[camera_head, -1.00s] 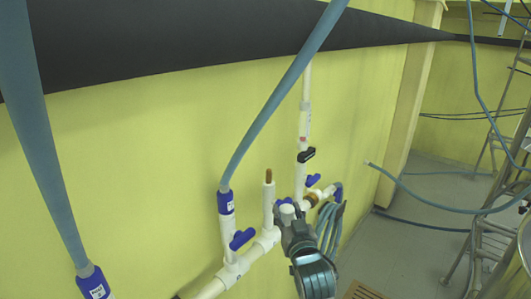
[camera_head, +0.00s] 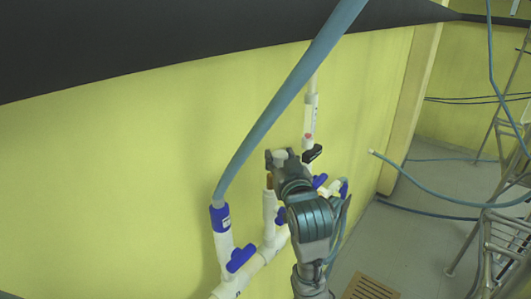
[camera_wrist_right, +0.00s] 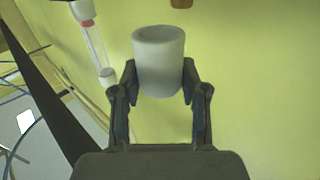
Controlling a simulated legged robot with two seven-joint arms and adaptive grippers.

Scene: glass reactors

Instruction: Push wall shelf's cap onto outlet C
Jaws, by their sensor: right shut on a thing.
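A white cylindrical cap (camera_wrist_right: 158,62) shows in the right wrist view, its open round end turned away from my gripper. My right gripper (camera_wrist_right: 158,82) is shut on it, one finger on each side. In the head view my right gripper (camera_head: 278,160) is at the upright white pipe stub, with the white cap (camera_head: 280,155) partly visible between its fingers. The uncapped stub (camera_head: 269,212) has a brown tip (camera_head: 269,182) just below the gripper. I take this stub as outlet C, but no letter is readable. The brown tip (camera_wrist_right: 181,3) is cut by the wrist view's top edge, apart from the cap. My left gripper is not in view.
A blue hose (camera_head: 265,125) rises from a blue-collared outlet (camera_head: 220,217) left of the stub. A blue valve handle (camera_head: 240,258) sits below. A clear vertical tube (camera_head: 309,115) with a black handle (camera_head: 312,153) stands behind right. The yellow wall is close behind.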

